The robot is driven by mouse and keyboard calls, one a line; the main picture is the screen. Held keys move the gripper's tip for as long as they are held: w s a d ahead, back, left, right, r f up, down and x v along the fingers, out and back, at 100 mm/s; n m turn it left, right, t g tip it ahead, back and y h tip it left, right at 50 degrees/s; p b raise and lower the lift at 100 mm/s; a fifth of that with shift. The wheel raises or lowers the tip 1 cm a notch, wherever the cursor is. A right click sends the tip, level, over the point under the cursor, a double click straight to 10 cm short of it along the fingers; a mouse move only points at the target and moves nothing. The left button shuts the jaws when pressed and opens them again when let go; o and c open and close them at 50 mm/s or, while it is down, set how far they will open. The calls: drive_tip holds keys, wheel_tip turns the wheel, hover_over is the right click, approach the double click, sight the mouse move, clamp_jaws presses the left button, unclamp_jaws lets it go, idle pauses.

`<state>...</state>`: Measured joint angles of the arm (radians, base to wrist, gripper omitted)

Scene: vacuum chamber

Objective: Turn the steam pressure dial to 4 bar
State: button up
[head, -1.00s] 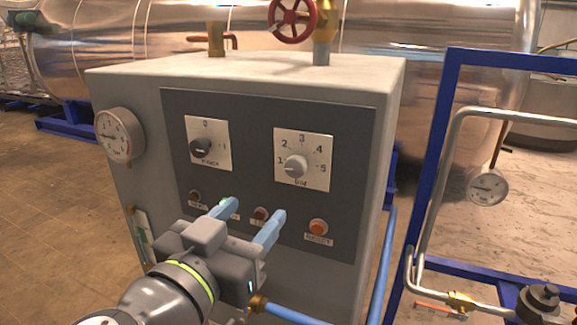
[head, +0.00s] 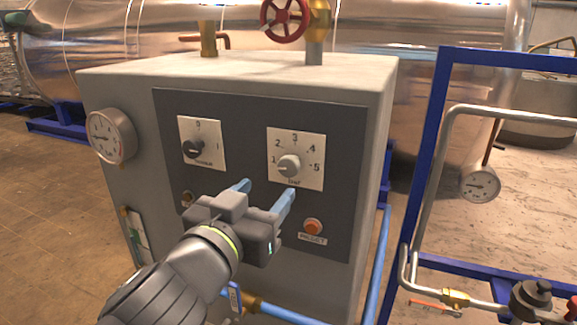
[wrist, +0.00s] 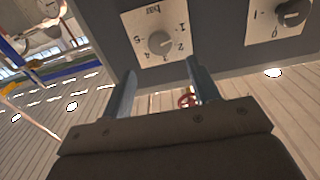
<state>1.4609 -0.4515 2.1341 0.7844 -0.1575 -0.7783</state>
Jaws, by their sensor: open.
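The steam pressure dial (head: 290,166) is a round grey knob on a white plate marked 1 to 5, at the upper right of the dark panel. Its pointer seems to face left, near the 1. The dial also shows upside down in the wrist view (wrist: 161,43), ahead of the fingers. My gripper (head: 267,188) is open, with two blue fingers apart and nothing between them. It is in front of the panel, below and a little left of the dial, and I see no contact. In the wrist view its fingers (wrist: 160,80) point toward the dial.
A black knob (head: 194,149) on a second plate is left of the dial. An orange button (head: 313,227) is below it. A gauge (head: 111,136) is on the cabinet's left. A red handwheel (head: 285,17) is above. A blue frame (head: 437,120) stands at right.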

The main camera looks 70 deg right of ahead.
sight(287, 168)
drive_tip(key=shift+d, duration=5.3)
drive_tip(key=c, duration=0.9)
